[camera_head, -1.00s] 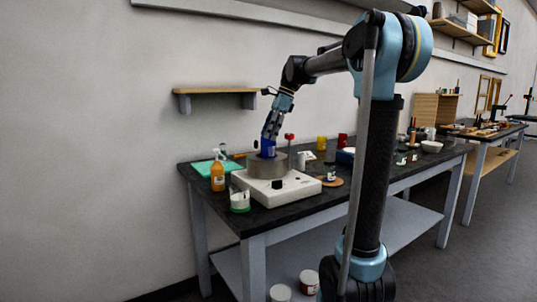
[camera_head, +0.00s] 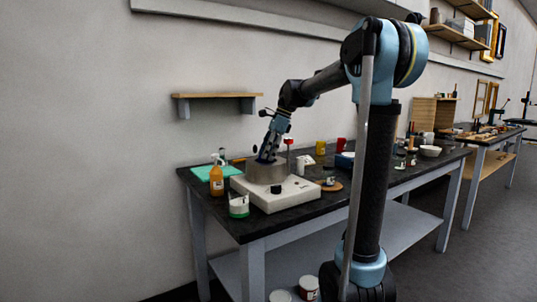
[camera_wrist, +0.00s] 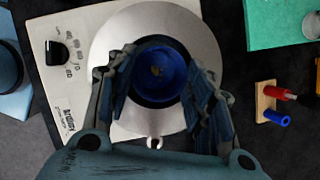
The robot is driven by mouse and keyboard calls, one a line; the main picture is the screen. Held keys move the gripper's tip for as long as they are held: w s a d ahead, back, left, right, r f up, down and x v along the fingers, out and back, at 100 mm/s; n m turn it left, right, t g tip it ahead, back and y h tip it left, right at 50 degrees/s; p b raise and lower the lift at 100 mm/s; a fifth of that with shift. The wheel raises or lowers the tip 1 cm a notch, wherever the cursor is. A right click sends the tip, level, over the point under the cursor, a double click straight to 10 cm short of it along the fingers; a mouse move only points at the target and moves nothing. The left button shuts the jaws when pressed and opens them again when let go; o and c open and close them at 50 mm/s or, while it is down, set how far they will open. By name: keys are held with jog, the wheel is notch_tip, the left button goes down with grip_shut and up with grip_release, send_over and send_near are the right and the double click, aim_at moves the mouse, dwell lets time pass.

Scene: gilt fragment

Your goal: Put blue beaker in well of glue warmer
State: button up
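The glue warmer (camera_head: 290,192) is a white box with a black dial and a round grey metal pot on top. In the wrist view its metal rim (camera_wrist: 205,38) surrounds the dark well. The blue beaker (camera_wrist: 160,72) is upright within the well's ring, seen from above, with a small brownish patch inside. In the head view only a little blue shows at the pot's top, and the pot wall hides the rest. My gripper (camera_head: 266,157) points down at the well. In the wrist view its fingers (camera_wrist: 161,75) lie against both sides of the beaker.
An orange bottle (camera_head: 216,180) and a white-and-green jar (camera_head: 239,206) stand left of the warmer. A teal mat (camera_head: 200,173) lies behind the bottle. A small rack with red and blue pieces (camera_wrist: 275,105) is near the warmer. A wall shelf (camera_head: 217,95) hangs above.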

jog(key=o, duration=0.3)
jog(key=v, duration=1.2)
